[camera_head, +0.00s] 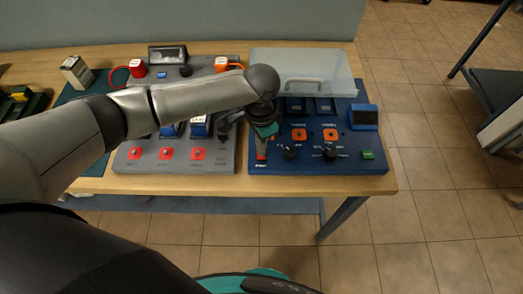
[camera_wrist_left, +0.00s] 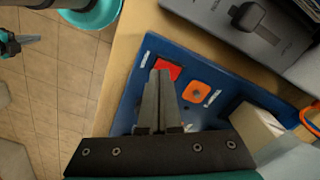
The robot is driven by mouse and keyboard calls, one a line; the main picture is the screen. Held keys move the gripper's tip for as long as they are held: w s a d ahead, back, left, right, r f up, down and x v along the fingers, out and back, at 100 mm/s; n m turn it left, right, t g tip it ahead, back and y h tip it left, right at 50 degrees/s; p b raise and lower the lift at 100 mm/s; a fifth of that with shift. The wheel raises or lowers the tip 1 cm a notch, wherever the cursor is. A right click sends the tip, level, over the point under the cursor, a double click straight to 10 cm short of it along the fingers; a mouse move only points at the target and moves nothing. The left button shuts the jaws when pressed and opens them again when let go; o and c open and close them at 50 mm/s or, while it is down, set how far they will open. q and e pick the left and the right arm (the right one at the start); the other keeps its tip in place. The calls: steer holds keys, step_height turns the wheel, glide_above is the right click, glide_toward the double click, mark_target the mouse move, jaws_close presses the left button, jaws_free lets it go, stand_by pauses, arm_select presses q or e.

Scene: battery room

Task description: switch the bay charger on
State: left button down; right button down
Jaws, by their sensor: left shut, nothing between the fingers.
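The blue charger panel (camera_head: 330,160) lies at the right of the bench, with orange-marked controls, black knobs, a green button and a small screen. A red switch (camera_head: 261,150) sits near its front left corner; it also shows in the left wrist view (camera_wrist_left: 168,68). My left gripper (camera_head: 262,150) is shut and empty, pointing down at the red switch. In the left wrist view its fingertips (camera_wrist_left: 160,73) overlap the red switch; I cannot tell whether they touch it. What seems to be my right gripper (camera_wrist_left: 28,40) shows at the left edge of the wrist view, too small to judge.
A grey panel (camera_head: 175,184) with three red switches lies to the left, partly behind my left arm. A clear cover (camera_head: 300,65) with a handle stands at the back of the blue panel. A small box (camera_head: 76,72) stands at the far left.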

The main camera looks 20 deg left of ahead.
arm_select(q)
steer(key=shift+f+b, duration=0.4)
steer(key=shift+f, duration=0.55)
stand_by(0.5)
steer(key=shift+s, duration=0.1)
step_height(320, 180, up, 7)
steer(key=p, duration=0.8)
steer(key=shift+p, duration=0.4)
